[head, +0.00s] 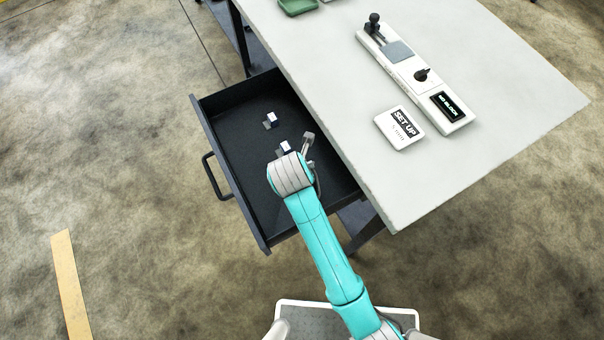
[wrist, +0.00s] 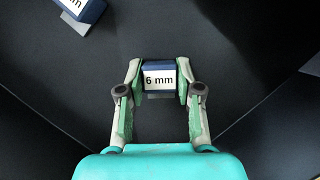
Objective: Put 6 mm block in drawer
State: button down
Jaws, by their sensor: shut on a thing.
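The 6 mm block (wrist: 159,79), dark blue with a white label reading "6 mm", is between the fingers of my gripper (wrist: 160,88) in the wrist view. My gripper is shut on it. The open drawer (head: 237,143) is dark and pulled out from under the table in the head view. My gripper is over the drawer's inside, and the held block shows beside my wrist in the head view (head: 285,147). I cannot tell whether the block touches the drawer floor.
Another labelled block (head: 270,120) lies in the drawer; it is partly cut off in the wrist view (wrist: 80,12). The table (head: 480,60) holds a measuring device (head: 415,75), a "SET UP" card (head: 399,128) and a green tray (head: 297,6). The drawer's front half has bare floor.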

jog(key=c, duration=0.8)
grip_release()
jog(key=shift+f, duration=0.1)
jog(key=shift+o, duration=0.2)
jog(key=v, duration=1.2)
